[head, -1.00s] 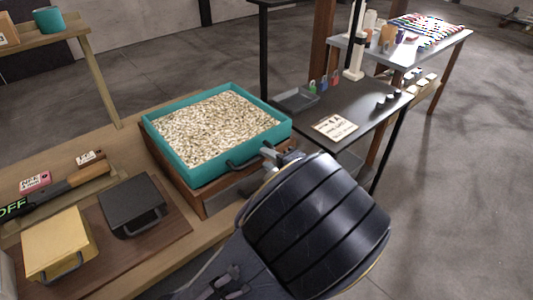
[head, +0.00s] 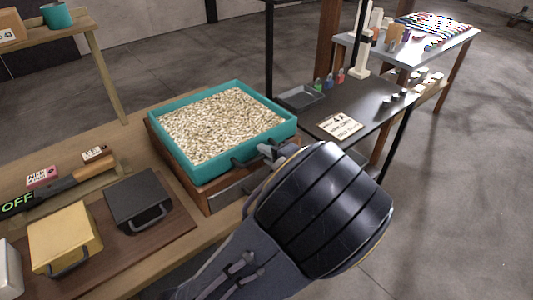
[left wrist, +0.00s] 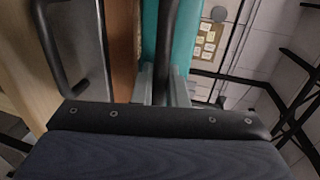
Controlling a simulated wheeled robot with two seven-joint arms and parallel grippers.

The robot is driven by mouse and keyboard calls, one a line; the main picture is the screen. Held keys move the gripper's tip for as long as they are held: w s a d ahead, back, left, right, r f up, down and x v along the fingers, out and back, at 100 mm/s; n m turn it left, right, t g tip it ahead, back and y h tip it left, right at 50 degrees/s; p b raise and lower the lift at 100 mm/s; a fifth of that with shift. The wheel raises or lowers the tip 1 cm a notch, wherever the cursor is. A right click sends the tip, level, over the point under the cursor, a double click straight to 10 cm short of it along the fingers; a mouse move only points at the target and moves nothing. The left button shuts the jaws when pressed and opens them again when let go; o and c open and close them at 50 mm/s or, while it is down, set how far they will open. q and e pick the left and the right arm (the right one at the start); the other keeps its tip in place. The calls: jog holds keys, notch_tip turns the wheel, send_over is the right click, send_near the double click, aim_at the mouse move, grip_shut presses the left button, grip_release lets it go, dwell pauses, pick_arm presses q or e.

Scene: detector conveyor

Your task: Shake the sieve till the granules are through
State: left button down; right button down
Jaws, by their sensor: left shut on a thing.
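The sieve is a teal square tray (head: 197,168) full of pale granules (head: 222,124). It sits on a brown wooden box frame (head: 213,186) on the bench. My left gripper (head: 268,152) is shut on the sieve's dark front handle (head: 247,158). In the left wrist view the handle (left wrist: 168,45) runs between the fingers (left wrist: 159,85), with the teal wall (left wrist: 186,40) beside it. The sieve's mesh and what lies under it are hidden by the granules and the frame. My right gripper is not in view.
A drawer front with a handle shows below the sieve. A yellow box (head: 65,240) and a black box (head: 137,200) stand on a brown board at left. A dark side table (head: 345,112) with a sign (head: 339,126) stands at right.

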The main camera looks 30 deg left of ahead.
aim_at(253, 144)
pick_arm(q)
jog(key=x, duration=0.2)
jog(key=b+x, duration=0.1)
jog(key=r+b+x, duration=0.1)
jog(key=x, duration=0.1)
jog(key=shift+w+a+f, duration=0.15)
jog(key=shift+a, duration=0.45)
jog(key=shift+d+r, duration=0.1)
jog(key=shift+r, duration=0.15)
jog(key=c, duration=1.5)
grip_release()
jog(key=shift+w, duration=0.1)
jog(key=shift+c, duration=0.2)
